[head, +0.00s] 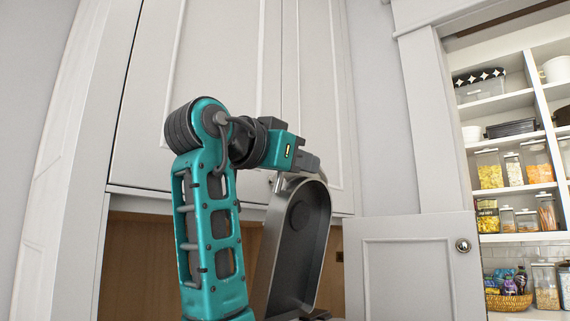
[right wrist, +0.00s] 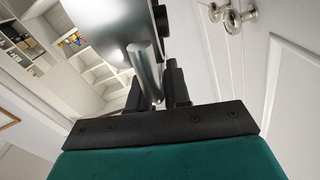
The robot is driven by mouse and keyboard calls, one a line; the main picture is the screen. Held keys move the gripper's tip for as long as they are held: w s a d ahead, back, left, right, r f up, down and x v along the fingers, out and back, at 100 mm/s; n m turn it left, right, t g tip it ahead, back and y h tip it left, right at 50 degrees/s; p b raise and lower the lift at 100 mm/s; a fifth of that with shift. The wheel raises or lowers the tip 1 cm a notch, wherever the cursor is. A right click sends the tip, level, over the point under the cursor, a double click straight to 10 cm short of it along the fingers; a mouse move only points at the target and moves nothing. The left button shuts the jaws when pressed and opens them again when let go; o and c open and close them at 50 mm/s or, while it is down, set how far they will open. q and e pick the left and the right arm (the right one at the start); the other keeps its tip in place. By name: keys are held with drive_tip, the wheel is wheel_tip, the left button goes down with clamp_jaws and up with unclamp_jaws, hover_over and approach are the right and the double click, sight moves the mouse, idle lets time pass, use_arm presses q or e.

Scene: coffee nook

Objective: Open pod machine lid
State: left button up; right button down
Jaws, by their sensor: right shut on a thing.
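The pod machine lid (head: 312,245) stands up, steeply tilted, in the lower middle of the head view. It has a dark face with a round recess and a bright metal rim. Only a little of the dark machine body (head: 318,315) shows below it, at the bottom edge. My right gripper (head: 308,165) is at the lid's top edge, shut on its handle. In the right wrist view, the metal lid handle (right wrist: 152,75) passes between the dark fingers, with the silver lid beside it. My left gripper is not in view.
Tall grey cabinet doors (head: 200,100) stand behind my arm, above a wooden niche (head: 140,255). A half-height grey door (head: 405,265) with a round knob is at right. Beyond it, pantry shelves (head: 515,195) hold jars, with a wicker basket (head: 508,300) below.

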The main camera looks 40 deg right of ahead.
drive_tip(key=shift+s+f, duration=0.2)
drive_tip(key=shift+s, duration=0.15)
drive_tip(key=shift+s+f+m+b, duration=0.2)
drive_tip(key=shift+s+m+b, duration=0.25)
drive_tip(key=shift+b, duration=0.1)
drive_tip(key=shift+s+r, duration=0.1)
drive_tip(key=shift+s, duration=0.2)
